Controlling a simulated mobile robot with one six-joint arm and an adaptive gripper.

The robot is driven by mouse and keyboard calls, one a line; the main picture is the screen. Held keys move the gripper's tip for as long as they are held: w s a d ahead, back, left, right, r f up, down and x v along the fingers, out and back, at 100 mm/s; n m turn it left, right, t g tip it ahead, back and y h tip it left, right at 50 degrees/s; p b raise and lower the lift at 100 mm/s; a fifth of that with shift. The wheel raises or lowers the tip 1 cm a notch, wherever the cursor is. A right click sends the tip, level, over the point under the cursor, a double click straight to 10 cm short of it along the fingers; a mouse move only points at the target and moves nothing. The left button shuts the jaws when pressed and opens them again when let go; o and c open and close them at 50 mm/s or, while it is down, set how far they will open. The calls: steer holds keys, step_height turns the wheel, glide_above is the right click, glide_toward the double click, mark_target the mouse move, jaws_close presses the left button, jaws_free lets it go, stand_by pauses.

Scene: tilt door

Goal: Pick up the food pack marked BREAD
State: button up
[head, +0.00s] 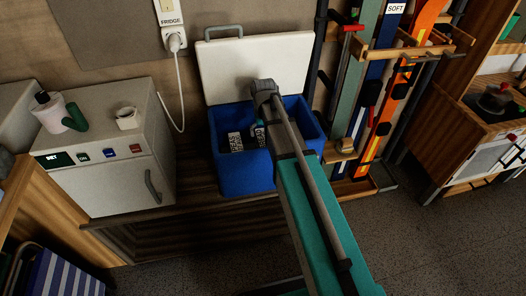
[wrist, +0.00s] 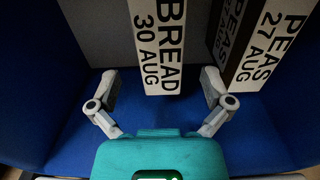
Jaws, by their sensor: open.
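The BREAD pack (wrist: 159,50), a white box with black lettering reading BREAD 30 AUG, stands inside the blue cool box. In the wrist view it is at upper centre, between and just beyond my fingertips. My gripper (wrist: 158,92) is open and empty, with one finger to each side of the pack's lower end; I cannot tell whether either touches it. In the head view my arm reaches down into the blue box (head: 244,178) and hides my gripper.
A PEAS pack (wrist: 256,45) stands just right of the BREAD pack, near my right finger. The box's white lid (head: 252,68) is open, leaning back. A small white fridge (head: 115,150) stands left of the box; skis on a rack (head: 385,90) stand right.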

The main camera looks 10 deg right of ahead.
mark_target(264, 138)
steer(key=shift+f, duration=0.1)
steer(key=shift+s+f+b, duration=0.15)
steer(key=shift+f+b, duration=2.4)
steer(key=shift+b, duration=0.1)
steer(key=shift+c, duration=0.3)
steer(key=c, duration=1.3)
